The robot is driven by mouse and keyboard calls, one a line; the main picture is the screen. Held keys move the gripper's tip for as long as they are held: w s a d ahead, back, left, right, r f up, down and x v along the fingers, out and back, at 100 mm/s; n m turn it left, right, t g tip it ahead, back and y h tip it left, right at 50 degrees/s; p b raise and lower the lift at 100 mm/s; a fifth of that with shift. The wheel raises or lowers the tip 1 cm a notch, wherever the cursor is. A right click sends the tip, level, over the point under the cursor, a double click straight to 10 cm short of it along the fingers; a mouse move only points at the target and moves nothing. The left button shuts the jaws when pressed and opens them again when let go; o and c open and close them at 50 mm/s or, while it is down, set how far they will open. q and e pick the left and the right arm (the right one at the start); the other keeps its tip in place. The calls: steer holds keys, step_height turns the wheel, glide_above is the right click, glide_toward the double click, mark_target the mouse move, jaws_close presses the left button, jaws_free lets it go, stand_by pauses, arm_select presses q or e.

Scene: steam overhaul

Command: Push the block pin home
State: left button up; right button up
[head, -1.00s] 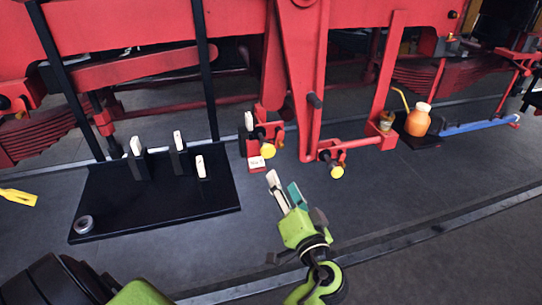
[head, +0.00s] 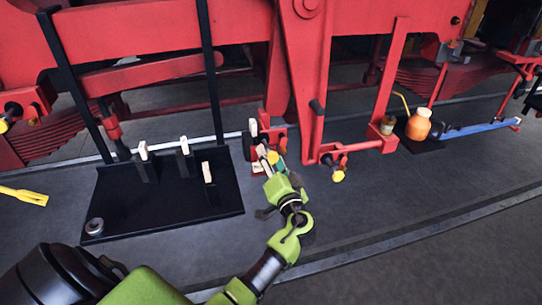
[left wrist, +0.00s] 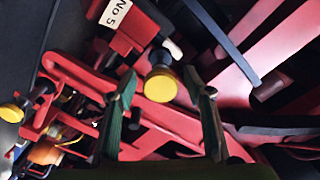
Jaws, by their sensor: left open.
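A pin with a round yellow end (head: 273,157) sits low on the red frame, beside a red block with a white "No 5" label (left wrist: 116,13). My left gripper (head: 268,155) has reached up to it and partly hides it. In the left wrist view the yellow end (left wrist: 162,85) lies between the two open green-padded fingers, with a visible gap on each side. I cannot tell how deep the pin sits. A second yellow-ended pin (head: 338,176) is further right on the frame, and shows at the left in the left wrist view (left wrist: 11,113). My right gripper is not in view.
A black mat (head: 160,215) at the left holds several white-topped black pieces and a grey ring (head: 94,226). A yellow tool (head: 24,196) lies left of it. An orange bottle (head: 418,125) and blue bar (head: 482,127) are at the right. The dark floor in front is clear.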

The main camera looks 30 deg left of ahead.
mark_target(268, 151)
arm_select(q)
jaws_close()
steer(key=b+x, duration=0.3)
steer(key=x, duration=0.1)
steer(key=shift+f, duration=0.1)
steer(key=shift+w+a, duration=0.25)
steer(key=shift+a, duration=0.1)
steer(key=shift+r, duration=0.3)
steer(key=shift+c, duration=1.9)
jaws_free()
steer(key=o, duration=0.4)
steer(key=shift+a, duration=0.1)
steer(key=shift+w+f, duration=0.1)
steer(key=shift+f, duration=0.1)
